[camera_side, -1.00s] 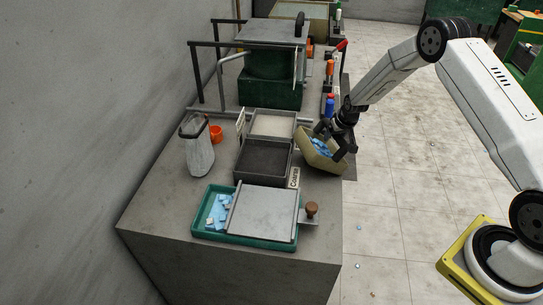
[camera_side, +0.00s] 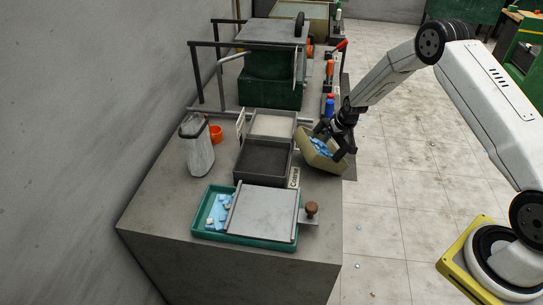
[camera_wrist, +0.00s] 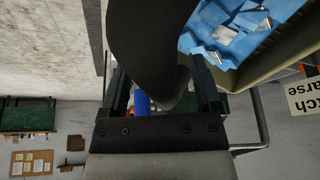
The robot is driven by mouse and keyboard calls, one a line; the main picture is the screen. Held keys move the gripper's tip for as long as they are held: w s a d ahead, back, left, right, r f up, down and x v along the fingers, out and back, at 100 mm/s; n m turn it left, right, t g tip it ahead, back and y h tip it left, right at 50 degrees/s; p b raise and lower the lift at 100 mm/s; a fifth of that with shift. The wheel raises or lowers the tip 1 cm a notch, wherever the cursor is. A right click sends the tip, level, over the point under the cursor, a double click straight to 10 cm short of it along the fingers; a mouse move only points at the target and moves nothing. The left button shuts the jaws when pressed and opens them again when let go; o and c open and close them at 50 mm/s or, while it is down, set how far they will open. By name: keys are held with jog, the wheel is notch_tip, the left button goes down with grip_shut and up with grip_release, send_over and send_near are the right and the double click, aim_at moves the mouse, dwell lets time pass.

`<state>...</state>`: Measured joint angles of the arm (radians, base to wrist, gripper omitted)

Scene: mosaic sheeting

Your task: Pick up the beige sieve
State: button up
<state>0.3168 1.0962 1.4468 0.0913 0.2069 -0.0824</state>
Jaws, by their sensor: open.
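The beige sieve (camera_side: 325,164) is a box-like tub with blue pieces in it. It sits at the right edge of the grey bench, beside the trays, and looks skewed or tilted; I cannot tell which. My gripper (camera_side: 333,141) is open at its right side, with the dark fingers at or over the rim. In the wrist view, the sieve's beige wall (camera_wrist: 262,65) and blue contents show at the upper right, beside my gripper (camera_wrist: 163,80). I cannot tell whether the fingers touch the sieve.
A dark tray (camera_side: 262,161) and a pale-filled tray (camera_side: 272,125) stand left of the sieve. A green tray (camera_side: 213,236) with a grey plate is in front. Floor lies right of the bench.

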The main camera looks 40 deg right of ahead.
jog(key=shift+f, duration=0.15)
dwell(0.4)
grip_shut()
dwell(1.3)
